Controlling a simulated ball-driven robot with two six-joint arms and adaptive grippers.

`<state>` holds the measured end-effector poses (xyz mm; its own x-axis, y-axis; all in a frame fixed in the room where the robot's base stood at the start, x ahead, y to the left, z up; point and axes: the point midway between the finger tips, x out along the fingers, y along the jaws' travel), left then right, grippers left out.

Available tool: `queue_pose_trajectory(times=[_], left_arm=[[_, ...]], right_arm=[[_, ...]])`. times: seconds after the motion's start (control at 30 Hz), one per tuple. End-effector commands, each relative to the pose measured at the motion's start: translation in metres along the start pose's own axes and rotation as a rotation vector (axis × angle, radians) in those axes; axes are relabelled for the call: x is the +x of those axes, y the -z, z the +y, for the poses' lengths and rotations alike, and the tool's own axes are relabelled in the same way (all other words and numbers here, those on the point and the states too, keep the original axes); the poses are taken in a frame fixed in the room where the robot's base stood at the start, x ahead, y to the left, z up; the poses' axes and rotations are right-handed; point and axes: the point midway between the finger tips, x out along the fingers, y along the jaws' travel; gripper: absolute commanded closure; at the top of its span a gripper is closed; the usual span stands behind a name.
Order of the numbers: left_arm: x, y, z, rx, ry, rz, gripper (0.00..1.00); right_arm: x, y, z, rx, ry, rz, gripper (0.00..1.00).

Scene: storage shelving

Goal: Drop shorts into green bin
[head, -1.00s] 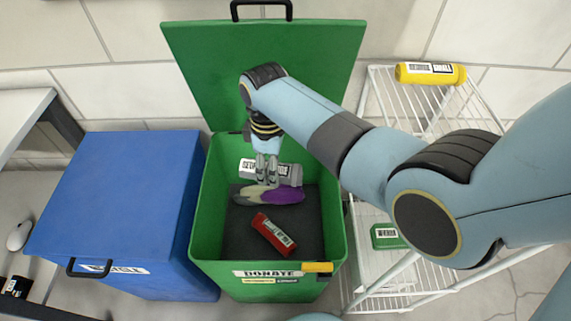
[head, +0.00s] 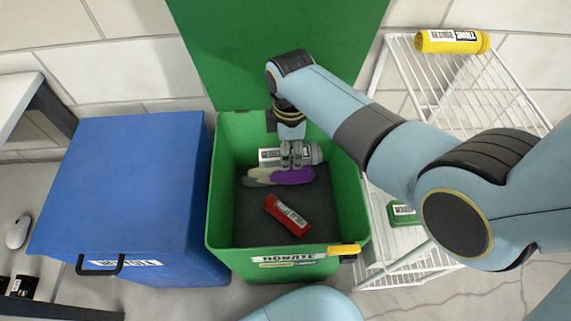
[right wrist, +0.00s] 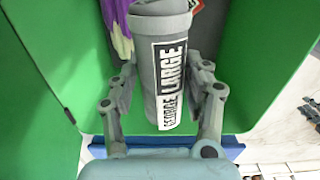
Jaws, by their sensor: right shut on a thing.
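A grey rolled garment (head: 306,155), apparently the shorts, has a white label; the right wrist view shows the roll (right wrist: 174,35) with its label reading "GEORGE LARGE". My right gripper (head: 291,163) is shut on the roll, with fingers on both sides of it. It holds the roll within the opening of the green bin (head: 221,200), towards the back. The bin's lid (head: 270,50) is raised. I cannot tell whether the roll touches anything below. My left gripper is not in view.
A purple and cream item (head: 292,176) and a red roll (head: 287,215) are in the bin. A closed blue bin (head: 130,190) stands to the left. A white wire rack (head: 470,100) stands right, with a yellow roll (head: 452,41) on top and a green roll (head: 402,213) lower.

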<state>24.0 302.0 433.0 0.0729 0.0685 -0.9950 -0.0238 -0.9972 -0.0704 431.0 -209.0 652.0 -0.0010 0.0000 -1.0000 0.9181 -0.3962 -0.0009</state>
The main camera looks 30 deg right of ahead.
Motion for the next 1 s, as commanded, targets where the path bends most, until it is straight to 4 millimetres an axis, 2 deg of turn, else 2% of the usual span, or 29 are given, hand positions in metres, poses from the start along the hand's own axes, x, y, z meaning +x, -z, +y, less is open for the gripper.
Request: queue_pose_trajectory(times=[0.17, 0.2, 0.4, 0.67, 0.77, 0.87, 1.0], left_arm=[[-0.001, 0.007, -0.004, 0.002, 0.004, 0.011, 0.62], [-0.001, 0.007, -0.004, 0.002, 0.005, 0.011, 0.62], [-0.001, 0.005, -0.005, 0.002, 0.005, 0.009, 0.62], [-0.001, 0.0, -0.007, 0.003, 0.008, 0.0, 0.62], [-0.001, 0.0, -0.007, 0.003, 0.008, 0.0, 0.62], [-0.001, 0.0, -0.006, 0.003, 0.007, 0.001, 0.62], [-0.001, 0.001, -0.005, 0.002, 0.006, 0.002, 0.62]], right_arm=[[-0.002, 0.0, 0.001, 0.0, -0.001, 0.001, 0.87], [-0.002, 0.0, 0.001, 0.0, -0.001, 0.001, 0.49], [-0.001, 0.0, 0.001, 0.0, -0.001, 0.001, 0.23], [-0.002, 0.0, 0.0, 0.0, -0.001, 0.001, 0.23], [-0.007, 0.001, 0.001, 0.0, -0.003, 0.002, 0.23], [-0.022, 0.001, 0.001, 0.0, -0.004, 0.003, 0.23], [-0.053, 0.001, 0.001, 0.001, -0.005, 0.004, 0.23]])
